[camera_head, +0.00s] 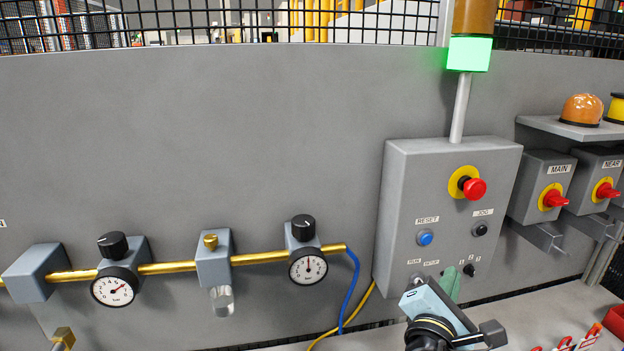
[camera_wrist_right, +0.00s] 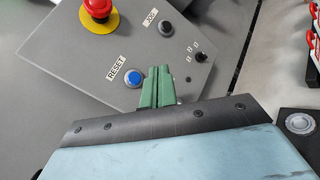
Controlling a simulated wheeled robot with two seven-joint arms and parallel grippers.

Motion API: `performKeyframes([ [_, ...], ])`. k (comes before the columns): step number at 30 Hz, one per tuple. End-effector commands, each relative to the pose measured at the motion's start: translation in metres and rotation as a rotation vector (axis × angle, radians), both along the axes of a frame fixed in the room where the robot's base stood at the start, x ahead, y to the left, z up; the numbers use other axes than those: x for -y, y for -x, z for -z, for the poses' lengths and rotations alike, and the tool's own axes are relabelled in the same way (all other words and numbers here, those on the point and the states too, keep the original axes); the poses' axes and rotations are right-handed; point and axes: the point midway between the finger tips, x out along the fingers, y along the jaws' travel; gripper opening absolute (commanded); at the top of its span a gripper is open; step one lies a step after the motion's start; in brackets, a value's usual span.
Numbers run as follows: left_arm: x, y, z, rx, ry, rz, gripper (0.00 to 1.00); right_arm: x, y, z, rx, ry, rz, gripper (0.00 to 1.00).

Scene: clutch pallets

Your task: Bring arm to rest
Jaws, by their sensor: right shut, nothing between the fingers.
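My right gripper (camera_head: 450,284) is at the lower front of the grey control box (camera_head: 400,180). Its green fingers (camera_wrist_right: 158,86) are together and empty in the right wrist view. The fingertips appear just beside the blue RESET button (camera_wrist_right: 133,78); I cannot tell how far they are from the panel. In the head view the blue button (camera_head: 425,237) is clear above the gripper. The gripper and wrist hide part of the box's lower edge. My left gripper is not in view.
A red emergency stop (camera_head: 475,189), a black JOG button (camera_head: 480,229) and a selector (camera_head: 469,270) are on the box. A green lamp (camera_head: 469,54) is lit above. Gauges (camera_head: 308,267) on a brass pipe are left; red MAIN and NEAR switches (camera_head: 555,198) are right.

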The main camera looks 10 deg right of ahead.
Motion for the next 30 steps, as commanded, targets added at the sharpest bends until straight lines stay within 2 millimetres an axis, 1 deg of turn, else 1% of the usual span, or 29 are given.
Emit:
performKeyframes([
  [1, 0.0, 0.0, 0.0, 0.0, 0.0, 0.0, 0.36, 0.001, 0.007, 0.019, -0.016, -0.101, -0.008, 0.0],
  [2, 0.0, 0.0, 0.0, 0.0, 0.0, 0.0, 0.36, 0.001, 0.012, 0.032, -0.025, -0.18, -0.01, 0.0],
  [3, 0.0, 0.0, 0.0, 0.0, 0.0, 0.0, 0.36, 0.002, 0.021, 0.052, -0.036, -0.308, -0.007, 0.0],
  [5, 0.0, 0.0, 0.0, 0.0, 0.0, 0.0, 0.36, 0.0, 0.039, 0.086, -0.052, -0.535, 0.014, 0.0],
  [6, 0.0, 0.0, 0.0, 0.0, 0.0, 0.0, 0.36, -0.002, 0.055, 0.109, -0.061, -0.7, 0.045, 0.0],
  [7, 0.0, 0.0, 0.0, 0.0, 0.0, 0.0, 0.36, -0.004, 0.067, 0.125, -0.064, -0.821, 0.079, 0.0],
  [9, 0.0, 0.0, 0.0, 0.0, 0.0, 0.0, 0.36, -0.012, 0.096, 0.156, -0.065, -1.072, 0.167, 0.0],
  [10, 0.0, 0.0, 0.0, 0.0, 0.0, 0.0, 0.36, -0.016, 0.107, 0.166, -0.064, -1.165, 0.209, 0.0],
  [12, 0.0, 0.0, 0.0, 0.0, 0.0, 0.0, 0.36, -0.024, 0.133, 0.185, -0.058, -1.349, 0.311, 0.0],
  [15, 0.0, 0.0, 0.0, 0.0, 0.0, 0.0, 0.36, -0.035, 0.164, 0.203, -0.044, -1.557, 0.455, 0.0],
  [18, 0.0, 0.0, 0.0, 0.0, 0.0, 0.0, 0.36, -0.045, 0.193, 0.214, -0.027, -1.721, 0.601, 0.0],
  [24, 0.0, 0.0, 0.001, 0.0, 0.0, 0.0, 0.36, -0.065, 0.243, 0.226, 0.018, -1.968, 0.901, 0.0],
  [25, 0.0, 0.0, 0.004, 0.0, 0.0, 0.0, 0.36, -0.065, 0.236, 0.238, 0.014, -1.957, 0.889, 0.0],
  [30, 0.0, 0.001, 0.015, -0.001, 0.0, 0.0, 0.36, -0.066, 0.227, 0.29, 0.002, -1.943, 0.897, 0.0],
])
